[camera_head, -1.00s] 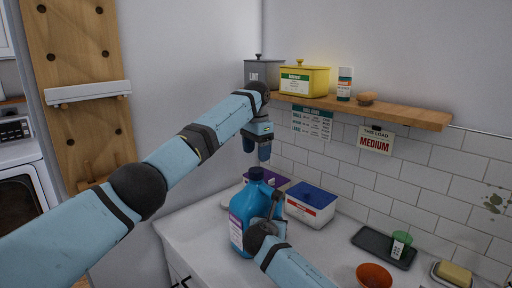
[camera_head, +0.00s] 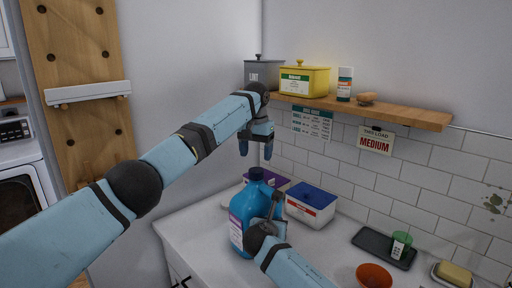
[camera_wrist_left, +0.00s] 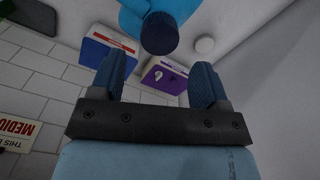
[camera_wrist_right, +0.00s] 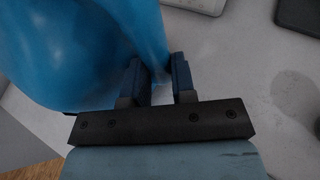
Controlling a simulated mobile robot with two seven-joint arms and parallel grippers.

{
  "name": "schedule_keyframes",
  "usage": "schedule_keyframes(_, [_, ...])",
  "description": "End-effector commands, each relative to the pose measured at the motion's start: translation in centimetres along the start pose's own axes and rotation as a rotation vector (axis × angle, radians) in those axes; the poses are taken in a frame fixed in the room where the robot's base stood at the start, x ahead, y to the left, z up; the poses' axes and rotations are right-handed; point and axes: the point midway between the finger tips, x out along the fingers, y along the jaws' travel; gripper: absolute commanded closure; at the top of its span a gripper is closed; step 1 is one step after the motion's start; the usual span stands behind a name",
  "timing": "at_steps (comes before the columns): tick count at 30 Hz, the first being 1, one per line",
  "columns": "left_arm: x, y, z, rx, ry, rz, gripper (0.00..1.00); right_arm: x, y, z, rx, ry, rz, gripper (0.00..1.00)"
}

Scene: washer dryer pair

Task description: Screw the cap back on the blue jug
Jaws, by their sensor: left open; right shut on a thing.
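The blue jug (camera_head: 243,212) stands upright on the counter with a purple-and-white label. The dark blue cap (camera_head: 256,173) sits on top of its neck; how tight it is I cannot tell. In the left wrist view the cap (camera_wrist_left: 159,33) shows beyond the fingertips. My left gripper (camera_head: 256,151) is open and empty, pointing down above the cap with a gap between them. My right gripper (camera_wrist_right: 157,68) is shut on the jug's handle (camera_wrist_right: 150,45); in the head view it is at the jug's right side, partly hidden by its own wrist.
A blue-lidded white box (camera_head: 311,205) and a purple-lidded box (camera_head: 277,181) stand close behind the jug. An orange bowl (camera_head: 374,276), a dark tray (camera_head: 372,243) with a green cup (camera_head: 400,244), and a soap dish are to the right. A wooden shelf (camera_head: 420,117) runs along the wall.

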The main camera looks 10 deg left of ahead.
Motion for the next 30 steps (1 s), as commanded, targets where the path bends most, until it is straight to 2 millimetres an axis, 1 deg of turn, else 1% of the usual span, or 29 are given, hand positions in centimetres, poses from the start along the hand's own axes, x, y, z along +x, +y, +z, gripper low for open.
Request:
schedule_keyframes(1, [1.0,-0.1,0.0,0.0,-0.003,0.0,0.31,0.1,-0.1,-0.2,-0.003,0.003,-0.003,1.0])
schedule_keyframes(6, [3.7,0.0,0.0,0.0,-0.002,0.0,0.31,0.1,-0.1,-0.2,-0.003,0.003,-0.003,1.0])
schedule_keyframes(12, [5.9,0.0,0.0,0.0,-0.001,0.0,0.31,0.1,-0.1,-0.2,-0.003,0.003,-0.003,1.0])
schedule_keyframes(16, [6.5,0.0,0.0,-0.001,-0.001,0.001,0.31,0.1,-0.1,-0.2,-0.003,0.003,-0.003,1.0])
schedule_keyframes(24, [6.5,0.0,0.0,0.0,0.0,0.001,0.31,0.1,-0.1,-0.2,-0.003,0.003,-0.003,1.0])
schedule_keyframes(29, [6.5,0.0,0.0,0.0,0.0,0.001,0.68,0.1,-0.1,-0.2,-0.003,0.003,-0.003,1.0])
schedule_keyframes(30, [6.5,0.0,0.0,0.0,0.0,0.001,0.77,0.1,-0.1,-0.2,-0.003,0.003,-0.003,1.0])
